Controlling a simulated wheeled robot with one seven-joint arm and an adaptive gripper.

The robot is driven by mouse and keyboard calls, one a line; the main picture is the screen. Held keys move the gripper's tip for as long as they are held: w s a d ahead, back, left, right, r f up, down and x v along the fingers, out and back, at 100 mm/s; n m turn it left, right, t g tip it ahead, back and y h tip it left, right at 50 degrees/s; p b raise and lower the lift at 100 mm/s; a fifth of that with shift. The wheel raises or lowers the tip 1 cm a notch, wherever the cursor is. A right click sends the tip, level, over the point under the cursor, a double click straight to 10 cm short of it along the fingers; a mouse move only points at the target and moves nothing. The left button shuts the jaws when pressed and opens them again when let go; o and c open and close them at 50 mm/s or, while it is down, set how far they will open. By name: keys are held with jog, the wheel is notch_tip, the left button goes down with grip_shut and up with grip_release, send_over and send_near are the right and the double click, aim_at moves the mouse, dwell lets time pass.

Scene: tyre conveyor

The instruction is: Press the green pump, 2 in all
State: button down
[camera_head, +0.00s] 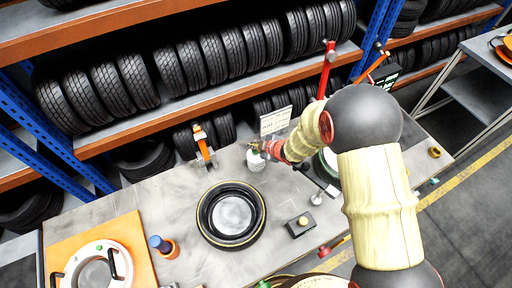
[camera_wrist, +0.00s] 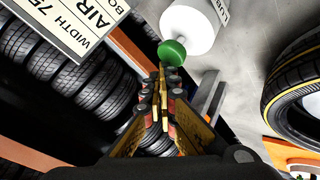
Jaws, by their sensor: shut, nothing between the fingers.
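The green pump (camera_wrist: 172,52) is a round green cap on top of a white bottle (camera_wrist: 190,30), seen close up in the wrist view. In the head view, the white bottle (camera_head: 256,162) stands upright on the grey table, its top partly hidden by my gripper. My gripper (camera_wrist: 161,72) is shut and empty. Its fingertips are right at the edge of the green cap in the wrist view; I cannot tell whether they touch it. In the head view, my gripper (camera_head: 262,148) is at the top of the bottle.
A sign (camera_head: 275,121) stands just behind the bottle, and an orange tool (camera_head: 203,148) stands to its left. Racks of tyres line the back.

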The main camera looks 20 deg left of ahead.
jog(key=shift+r, duration=0.3)
jog(key=shift+r+p, duration=1.95)
jog(key=shift+r, duration=0.55)
